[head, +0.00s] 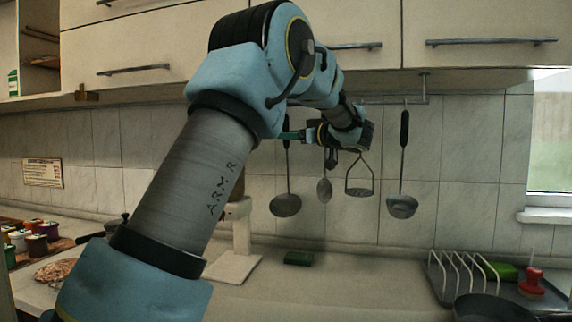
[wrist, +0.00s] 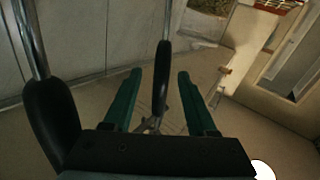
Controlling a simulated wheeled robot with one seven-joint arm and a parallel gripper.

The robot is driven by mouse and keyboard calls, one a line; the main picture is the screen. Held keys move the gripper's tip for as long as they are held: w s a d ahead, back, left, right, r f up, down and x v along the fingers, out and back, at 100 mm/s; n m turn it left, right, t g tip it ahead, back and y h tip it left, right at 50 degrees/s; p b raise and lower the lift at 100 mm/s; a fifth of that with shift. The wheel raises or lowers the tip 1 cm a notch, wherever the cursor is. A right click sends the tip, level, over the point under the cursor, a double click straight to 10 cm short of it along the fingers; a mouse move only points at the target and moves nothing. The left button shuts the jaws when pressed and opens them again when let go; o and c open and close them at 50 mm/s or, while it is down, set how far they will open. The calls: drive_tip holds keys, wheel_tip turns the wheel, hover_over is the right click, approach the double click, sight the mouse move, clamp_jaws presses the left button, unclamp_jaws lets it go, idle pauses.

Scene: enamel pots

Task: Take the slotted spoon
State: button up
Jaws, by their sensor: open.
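Several utensils hang from a rail on the tiled wall. The leftmost, with a broad dark round head, looks like the slotted spoon (head: 286,205), though holes are too small to make out. My gripper (head: 287,135) reaches leftward along the wall at the height of its handle. In the wrist view, my gripper's two green fingers (wrist: 158,73) are apart, with a black handle (wrist: 163,75) between them and no clear contact. This appears to be the leftmost utensil's handle; its head is not clear there. A second black handle (wrist: 50,115) stands close at the left, outside the fingers.
A smaller spoon (head: 324,190), a masher (head: 359,188) and a ladle (head: 402,206) hang to the right. Cabinets (head: 470,30) overhang the rail. Below are a green sponge (head: 299,258), a dish rack (head: 462,270) and a dark pan (head: 490,308). The middle counter is mostly clear.

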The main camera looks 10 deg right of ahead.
drive_tip(key=p+x, duration=0.2)
drive_tip(key=x, duration=0.3)
drive_tip(key=shift+a, duration=0.1)
drive_tip(key=shift+c, duration=0.4)
clamp_jaws()
